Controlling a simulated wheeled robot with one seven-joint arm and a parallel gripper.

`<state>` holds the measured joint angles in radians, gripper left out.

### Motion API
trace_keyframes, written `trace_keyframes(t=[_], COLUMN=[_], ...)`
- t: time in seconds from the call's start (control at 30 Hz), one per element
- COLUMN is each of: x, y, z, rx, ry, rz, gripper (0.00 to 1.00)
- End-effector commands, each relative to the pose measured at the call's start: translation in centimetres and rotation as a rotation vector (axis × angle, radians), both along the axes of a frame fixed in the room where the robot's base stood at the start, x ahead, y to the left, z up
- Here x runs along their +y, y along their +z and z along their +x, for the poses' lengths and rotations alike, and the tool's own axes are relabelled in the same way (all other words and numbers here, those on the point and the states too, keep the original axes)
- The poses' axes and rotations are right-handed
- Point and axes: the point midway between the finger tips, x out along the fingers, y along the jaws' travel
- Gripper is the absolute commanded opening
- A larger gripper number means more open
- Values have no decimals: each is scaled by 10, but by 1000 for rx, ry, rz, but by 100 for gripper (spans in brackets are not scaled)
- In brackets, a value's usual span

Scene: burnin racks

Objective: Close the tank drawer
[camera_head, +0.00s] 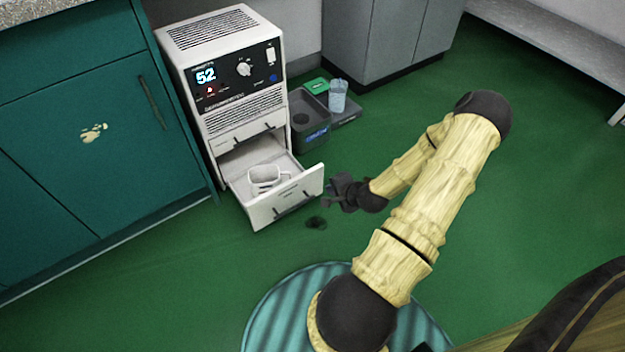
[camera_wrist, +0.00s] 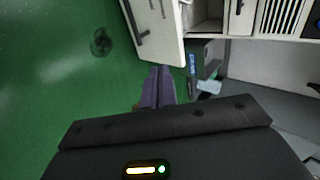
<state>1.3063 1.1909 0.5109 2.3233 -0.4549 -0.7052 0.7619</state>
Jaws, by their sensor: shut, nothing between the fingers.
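The tank drawer (camera_head: 288,203) is the lower drawer of a white machine (camera_head: 215,60) and stands pulled out in the head view. A white handled container (camera_head: 265,176) sits inside it. Its front panel with a dark handle also shows at the top of the wrist view (camera_wrist: 158,32). My gripper (camera_head: 328,197) is shut and empty, just off the right end of the drawer front. In the wrist view its fingertips (camera_wrist: 160,70) are together, close to the edge of the front panel. I cannot tell whether they touch it.
A dark bin (camera_head: 309,122) and a low box with a clear cup (camera_head: 338,97) stand right of the machine. A green cabinet (camera_head: 85,120) is at its left. A round dark drain (camera_head: 316,223) lies on the floor.

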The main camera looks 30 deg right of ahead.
Motion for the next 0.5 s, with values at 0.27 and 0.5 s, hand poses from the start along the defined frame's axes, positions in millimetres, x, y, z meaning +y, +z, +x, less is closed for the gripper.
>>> trace_keyframes(t=[0.27,0.5], x=[1,2], y=[-18,-44], z=[15,43], rx=[0,0], ry=[4,3], rz=[-3,-2], gripper=[0,0])
